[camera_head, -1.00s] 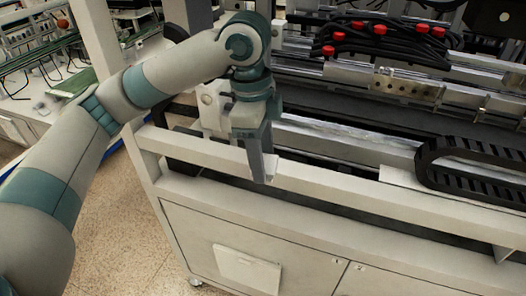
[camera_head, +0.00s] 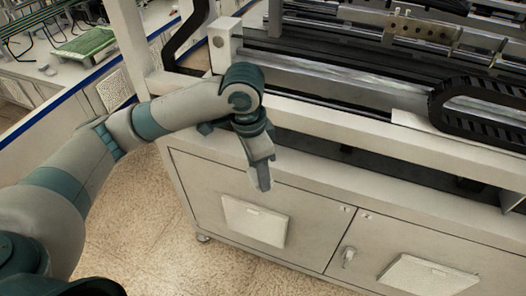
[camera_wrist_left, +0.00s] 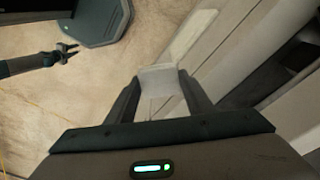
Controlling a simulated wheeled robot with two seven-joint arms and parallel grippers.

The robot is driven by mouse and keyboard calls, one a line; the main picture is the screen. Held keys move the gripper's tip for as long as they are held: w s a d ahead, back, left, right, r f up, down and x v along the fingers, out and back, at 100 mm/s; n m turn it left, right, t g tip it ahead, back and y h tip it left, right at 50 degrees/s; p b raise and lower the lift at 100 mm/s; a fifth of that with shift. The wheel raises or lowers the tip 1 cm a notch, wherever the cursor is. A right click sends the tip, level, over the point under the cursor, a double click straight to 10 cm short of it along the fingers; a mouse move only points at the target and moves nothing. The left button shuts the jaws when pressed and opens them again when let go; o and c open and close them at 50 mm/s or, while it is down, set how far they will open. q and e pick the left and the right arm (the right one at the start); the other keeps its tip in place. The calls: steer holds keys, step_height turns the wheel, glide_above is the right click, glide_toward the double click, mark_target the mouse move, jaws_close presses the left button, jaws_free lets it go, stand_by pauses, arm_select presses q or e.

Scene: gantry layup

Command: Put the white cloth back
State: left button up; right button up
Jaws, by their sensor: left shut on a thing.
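The white cloth (camera_wrist_left: 160,80) shows in the left wrist view as a pale, slightly see-through patch between the fingertips. My left gripper (camera_wrist_left: 161,92) is shut on it. In the head view my left gripper (camera_head: 261,178) points down in front of the machine's cabinet, below its front rail; I cannot make out the cloth there. My right gripper (camera_wrist_left: 70,50) shows small at the upper left of the left wrist view, over the floor, with its fingers apart and nothing visible between them.
The machine's pale front rail (camera_head: 330,130) runs just behind my left gripper. Below are cabinet doors with white panels (camera_head: 254,220). A black cable chain (camera_head: 480,108) lies at the right. A bench with a green board (camera_head: 88,43) stands at the left. Speckled floor (camera_head: 140,225) is free.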

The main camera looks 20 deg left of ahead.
arm_select(q)
steer(key=s+a+f+n+b, duration=0.1)
steer(key=s+f+n+b, duration=0.1)
steer(key=f, duration=0.4)
steer(key=s+a+f+n+b, duration=0.1)
steer(key=s+f+n+b, duration=0.1)
steer(key=f, duration=0.5)
steer(key=s+a+f+n+y+b, duration=0.1)
steer(key=s+f+n, duration=0.2)
steer(key=f+n, duration=0.2)
step_height(320, 180, down, 2)
steer(key=shift+s+a+f+n+t+b, duration=0.2)
steer(key=shift+a+f+n+t+b, duration=0.1)
steer(key=shift+t+b, duration=0.1)
steer(key=shift+d, duration=0.15)
